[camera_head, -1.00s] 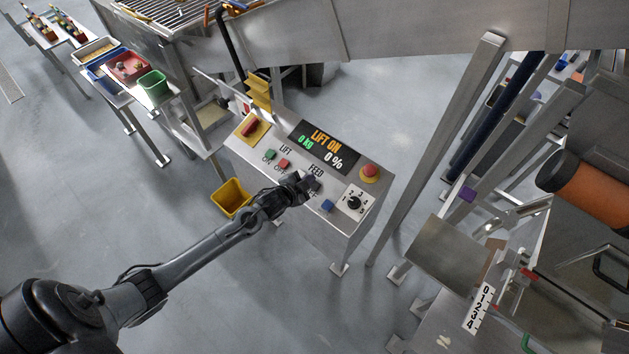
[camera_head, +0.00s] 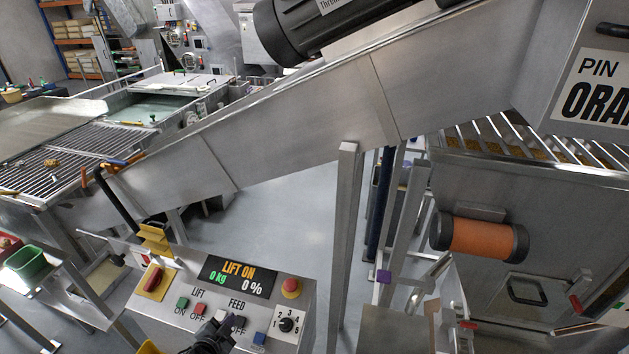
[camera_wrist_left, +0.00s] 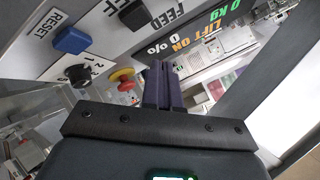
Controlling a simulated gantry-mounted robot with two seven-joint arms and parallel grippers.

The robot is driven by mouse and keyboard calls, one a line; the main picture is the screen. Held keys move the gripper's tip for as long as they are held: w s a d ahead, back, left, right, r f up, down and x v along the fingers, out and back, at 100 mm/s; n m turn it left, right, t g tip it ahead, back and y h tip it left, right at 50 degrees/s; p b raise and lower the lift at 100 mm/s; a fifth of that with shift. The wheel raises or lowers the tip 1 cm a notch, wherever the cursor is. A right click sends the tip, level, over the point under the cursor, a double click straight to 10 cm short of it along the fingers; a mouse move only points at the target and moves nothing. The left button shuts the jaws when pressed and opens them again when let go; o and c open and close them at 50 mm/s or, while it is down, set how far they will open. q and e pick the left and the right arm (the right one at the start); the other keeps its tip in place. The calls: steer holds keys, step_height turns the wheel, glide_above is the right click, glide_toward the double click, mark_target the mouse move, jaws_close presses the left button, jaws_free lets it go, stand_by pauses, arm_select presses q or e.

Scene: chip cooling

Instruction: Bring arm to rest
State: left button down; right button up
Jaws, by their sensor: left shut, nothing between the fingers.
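My left gripper (camera_head: 215,326) is at the lower edge of the head view, in front of the control panel (camera_head: 154,311). It is shut and empty. In the left wrist view its dark fingers (camera_wrist_left: 162,86) are together, with the panel beyond them. The display (camera_head: 238,276) reads LIFT ON, 0 kg, 0 %. The panel has a green ON button (camera_head: 182,303), a red OFF button (camera_head: 199,308), a red stop knob (camera_head: 291,287), a dial (camera_head: 286,325) and a blue button (camera_head: 259,338). Whether the gripper touches the panel cannot be told. My right gripper is not in view.
A sloping metal conveyor (camera_head: 290,120) runs above and behind the panel. A steel post (camera_head: 345,230) stands right of the panel. An orange roller (camera_head: 480,238) is at the right, and a green bin (camera_head: 27,262) is at the left. Grey floor shows behind the panel.

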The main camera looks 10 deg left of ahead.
arm_select(q)
steer(key=s+d+f+n+g+h, duration=0.2)
steer(key=s+d+f, duration=0.2)
steer(key=s+d, duration=0.8)
steer(key=s+d+r+n+g, duration=0.1)
steer(key=s+d+r+g, duration=0.1)
steer(key=s+r, duration=0.45)
steer(key=s+r+n+g+y, duration=0.1)
steer(key=s+r+n+g, duration=0.2)
steer(key=s+r+g, duration=0.5)
step_height(320, 180, up, 12)
steer(key=s+t+p, duration=0.2)
steer(key=t+p, duration=0.1)
steer(key=p, duration=1)
steer(key=shift+d+f+p, duration=0.15)
steer(key=shift+f+p, duration=0.05)
steer(key=shift+p, duration=0.2)
steer(key=c, duration=1.8)
jaws_free()
steer(key=shift+c, duration=0.2)
